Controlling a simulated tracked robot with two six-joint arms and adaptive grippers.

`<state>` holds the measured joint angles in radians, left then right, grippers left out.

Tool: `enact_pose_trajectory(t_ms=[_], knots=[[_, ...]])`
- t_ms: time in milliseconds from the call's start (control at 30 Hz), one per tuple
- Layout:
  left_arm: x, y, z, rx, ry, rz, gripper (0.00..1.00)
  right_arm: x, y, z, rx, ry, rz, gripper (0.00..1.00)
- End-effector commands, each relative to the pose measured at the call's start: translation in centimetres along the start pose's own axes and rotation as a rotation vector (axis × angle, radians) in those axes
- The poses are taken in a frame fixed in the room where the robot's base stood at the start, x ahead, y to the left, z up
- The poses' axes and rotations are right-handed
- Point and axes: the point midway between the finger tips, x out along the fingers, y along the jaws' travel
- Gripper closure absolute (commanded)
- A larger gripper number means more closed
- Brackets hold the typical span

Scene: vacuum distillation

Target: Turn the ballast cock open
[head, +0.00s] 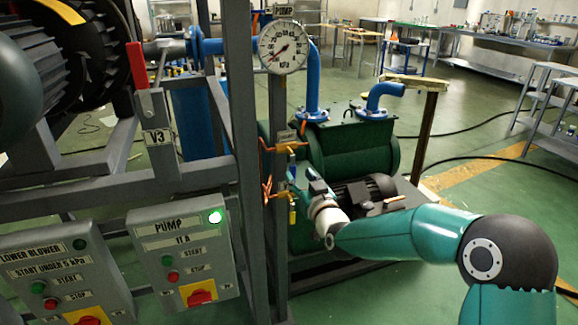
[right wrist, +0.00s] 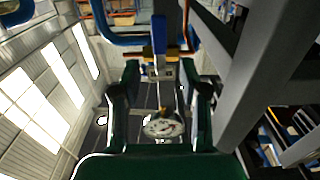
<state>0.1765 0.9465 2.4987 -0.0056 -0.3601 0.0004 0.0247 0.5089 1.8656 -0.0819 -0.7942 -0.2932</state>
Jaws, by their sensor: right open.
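A small brass cock with a blue lever (right wrist: 158,32) stands upright in the right wrist view, just beyond the fingertips. I take it for the ballast cock; no label on it is readable. My right gripper (right wrist: 160,78) is open, its dark fingers on either side of the view's middle, with nothing held between them. In the head view my right gripper (head: 302,182) is by the copper pipe (head: 267,190) and brass fittings (head: 288,148) on the grey post. Its fingertips are small there, and contact with the cock cannot be told. My left gripper is not in view.
A dial gauge (head: 283,47) sits on the post above. The green pump (head: 350,148) and its dark motor (head: 365,190) stand behind my arm. The PUMP box (head: 180,245) has a lit green lamp. A grey frame upright (head: 240,130) stands close left of the gripper.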

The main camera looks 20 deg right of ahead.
Motion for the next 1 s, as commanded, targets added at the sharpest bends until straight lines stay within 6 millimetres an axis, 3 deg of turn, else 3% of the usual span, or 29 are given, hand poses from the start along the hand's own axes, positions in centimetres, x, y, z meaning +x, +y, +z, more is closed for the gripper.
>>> enact_pose_trajectory(t_ms=[100,300,500,800,1000], knots=[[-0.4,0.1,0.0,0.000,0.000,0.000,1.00,2.4,-0.1,0.0,0.000,0.000,-0.001,0.56],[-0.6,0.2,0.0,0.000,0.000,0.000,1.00,5.0,-0.1,0.0,0.001,-0.001,-0.001,0.56],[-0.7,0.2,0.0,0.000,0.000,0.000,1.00,6.2,0.0,0.1,0.001,-0.001,-0.001,0.56],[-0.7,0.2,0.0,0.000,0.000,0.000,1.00,6.3,0.1,0.1,0.001,-0.001,0.000,0.56],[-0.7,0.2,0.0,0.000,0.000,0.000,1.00,6.2,0.1,0.1,0.001,-0.001,0.001,0.90]])
